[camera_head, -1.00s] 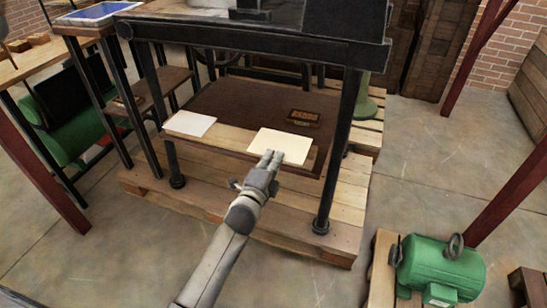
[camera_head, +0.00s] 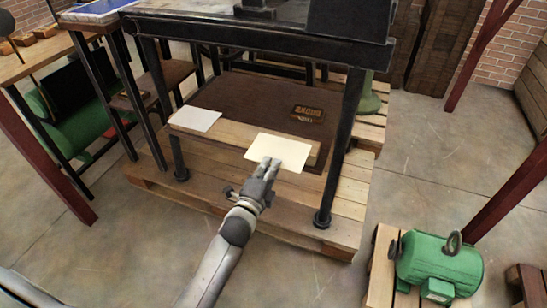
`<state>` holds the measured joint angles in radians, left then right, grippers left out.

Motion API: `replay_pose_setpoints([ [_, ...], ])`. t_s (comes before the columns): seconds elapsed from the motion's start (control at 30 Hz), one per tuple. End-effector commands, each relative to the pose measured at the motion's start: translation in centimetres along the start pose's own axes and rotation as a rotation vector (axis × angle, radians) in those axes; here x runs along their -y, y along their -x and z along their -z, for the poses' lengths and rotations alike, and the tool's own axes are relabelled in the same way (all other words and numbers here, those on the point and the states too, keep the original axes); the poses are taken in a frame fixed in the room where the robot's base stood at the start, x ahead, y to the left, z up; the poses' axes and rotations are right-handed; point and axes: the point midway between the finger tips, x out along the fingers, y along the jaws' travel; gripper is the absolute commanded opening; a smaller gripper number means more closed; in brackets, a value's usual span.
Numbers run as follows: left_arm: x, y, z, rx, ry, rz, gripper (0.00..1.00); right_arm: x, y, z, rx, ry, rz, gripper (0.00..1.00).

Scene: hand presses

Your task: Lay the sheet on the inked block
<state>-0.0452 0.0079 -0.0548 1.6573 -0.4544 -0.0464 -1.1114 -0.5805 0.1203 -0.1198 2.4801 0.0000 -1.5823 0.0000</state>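A cream sheet (camera_head: 284,148) is level at the front of the press, over the front edge of the light wooden board. My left gripper (camera_head: 269,164) comes from below, and its fingertips overlap the sheet's near edge. The fingers look closed on that edge. The inked block (camera_head: 308,113), a small dark block with raised orange-brown shapes, lies on the dark brown bed (camera_head: 252,100) behind the sheet. Its top is uncovered. My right gripper is not in view.
A whiter sheet (camera_head: 195,119) lies at the board's left end. Black press legs (camera_head: 343,140) stand on both sides, with a crossbeam (camera_head: 260,38) above. A wooden pallet (camera_head: 290,213) is underneath. A green motor (camera_head: 440,262) sits at the lower right.

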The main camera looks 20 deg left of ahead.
Motion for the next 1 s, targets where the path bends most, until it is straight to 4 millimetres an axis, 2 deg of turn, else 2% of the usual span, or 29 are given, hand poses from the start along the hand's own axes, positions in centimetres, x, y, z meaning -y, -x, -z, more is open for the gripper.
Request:
replay_pose_setpoints([
  [0.03,0.3,0.7,0.0,0.001,0.000,-0.001,0.00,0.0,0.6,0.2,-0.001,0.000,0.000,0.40],
  [0.27,0.1,3.4,0.0,0.001,0.001,-0.002,0.00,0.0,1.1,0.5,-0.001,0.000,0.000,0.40],
  [0.33,0.2,4.1,0.0,0.001,0.002,0.000,0.00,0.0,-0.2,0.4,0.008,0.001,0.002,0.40],
  [0.7,0.2,8.1,0.0,0.001,0.002,-0.001,0.00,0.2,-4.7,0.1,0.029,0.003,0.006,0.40],
  [0.83,0.1,9.6,0.0,0.001,0.001,-0.002,0.00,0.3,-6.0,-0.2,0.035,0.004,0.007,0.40],
  [1.0,0.1,10.5,0.0,0.001,0.000,0.000,0.00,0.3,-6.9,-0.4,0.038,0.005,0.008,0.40],
])
